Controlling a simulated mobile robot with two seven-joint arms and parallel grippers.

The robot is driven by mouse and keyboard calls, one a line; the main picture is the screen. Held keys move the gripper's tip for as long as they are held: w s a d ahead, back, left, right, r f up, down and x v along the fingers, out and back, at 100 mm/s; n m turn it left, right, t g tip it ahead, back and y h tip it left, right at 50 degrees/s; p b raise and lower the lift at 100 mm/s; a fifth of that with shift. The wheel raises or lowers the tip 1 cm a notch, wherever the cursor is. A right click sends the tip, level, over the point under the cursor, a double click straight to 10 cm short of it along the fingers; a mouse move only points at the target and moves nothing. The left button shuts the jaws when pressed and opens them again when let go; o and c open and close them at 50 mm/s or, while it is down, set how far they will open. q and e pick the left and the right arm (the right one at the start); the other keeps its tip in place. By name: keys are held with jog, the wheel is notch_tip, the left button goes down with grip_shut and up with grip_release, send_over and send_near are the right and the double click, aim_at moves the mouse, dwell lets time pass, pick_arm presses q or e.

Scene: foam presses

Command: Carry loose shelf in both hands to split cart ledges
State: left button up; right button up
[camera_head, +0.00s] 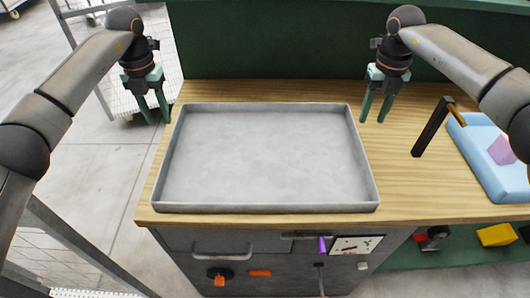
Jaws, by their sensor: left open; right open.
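The loose shelf (265,155) looks like a shallow grey metal tray with a low rim. It lies flat on a wooden worktop. My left gripper (156,117) is open and empty, pointing down just left of the shelf's far left corner. My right gripper (374,117) is open and empty, pointing down just right of the far right corner. Neither gripper visibly holds the shelf. A wire-sided metal cart frame (72,38) shows at the upper left, and grey rails (75,240) show at the lower left. I cannot tell which parts are the split cart ledges.
The wooden worktop (400,185) is bare just right of the shelf. A black upright post (432,127) and a blue tray (485,165) with a pink block (502,150) stand further right. A dark green wall (270,40) closes the back. Open floor (100,180) lies left.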

aim_at(169, 144)
pick_arm(q)
notch_tip(169, 144, down, 11)
jog(key=shift+f, duration=0.1)
pick_arm(e)
notch_tip(169, 144, down, 11)
jog(key=shift+f, duration=0.1)
pick_arm(q)
jog(key=shift+c, duration=0.3)
pick_arm(e)
jog(key=shift+c, duration=0.3)
pick_arm(q)
grip_shut()
pick_arm(e)
grip_shut()
pick_arm(q)
jog(key=shift+w+r, duration=0.1)
jog(key=shift+r, duration=0.1)
pick_arm(e)
jog(key=shift+w, duration=0.1)
